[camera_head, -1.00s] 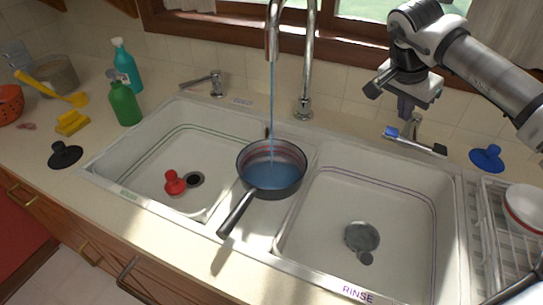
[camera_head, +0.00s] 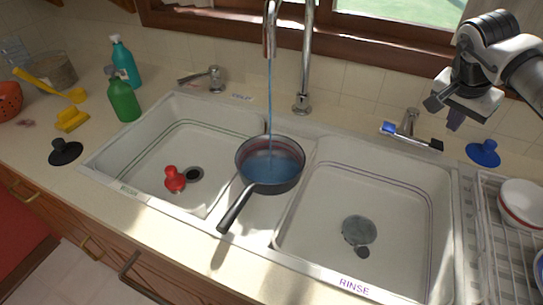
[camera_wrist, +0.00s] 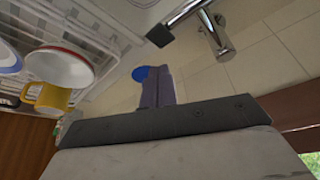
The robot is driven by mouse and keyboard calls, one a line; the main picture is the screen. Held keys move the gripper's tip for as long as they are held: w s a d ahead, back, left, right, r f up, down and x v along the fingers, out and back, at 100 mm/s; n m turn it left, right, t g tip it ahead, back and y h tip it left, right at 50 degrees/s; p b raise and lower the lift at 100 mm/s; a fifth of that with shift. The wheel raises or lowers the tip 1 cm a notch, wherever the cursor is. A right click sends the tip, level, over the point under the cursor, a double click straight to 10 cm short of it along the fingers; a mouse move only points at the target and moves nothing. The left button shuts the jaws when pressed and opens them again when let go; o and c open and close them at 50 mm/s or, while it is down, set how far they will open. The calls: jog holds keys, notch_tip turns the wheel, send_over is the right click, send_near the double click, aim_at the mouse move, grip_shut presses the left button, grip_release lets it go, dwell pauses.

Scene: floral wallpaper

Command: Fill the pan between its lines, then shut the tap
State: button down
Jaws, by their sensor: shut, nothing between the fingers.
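The dark pan (camera_head: 243,160) sits on the divider between the two basins, handle toward the front left. Blue water stands in it, with a reddish line visible on the inner wall above the water; a second line is not clear. A thin stream falls from the spout (camera_head: 270,40) into the pan. A chrome tap with a blue-ended and a black-ended lever (camera_head: 408,128) stands behind the right basin; its black end (camera_wrist: 160,36) shows in the wrist view. A chrome lever (camera_head: 212,78) stands at the back left. My gripper (camera_head: 455,122) is shut and empty, above and right of the right tap, apart from it.
A red plunger-like stopper (camera_head: 174,180) lies in the left basin and a grey strainer (camera_head: 359,230) in the right. A blue stopper (camera_head: 484,153) sits near my gripper. A dish rack (camera_head: 490,215) with bowls is at right. Green (camera_head: 123,102) and teal bottles stand at back left.

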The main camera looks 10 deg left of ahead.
aim_at(443, 144)
jog(key=shift+f+b, duration=1.55)
jog(key=shift+f, duration=0.75)
jog(key=shift+r, duration=0.2)
dwell(5.5)
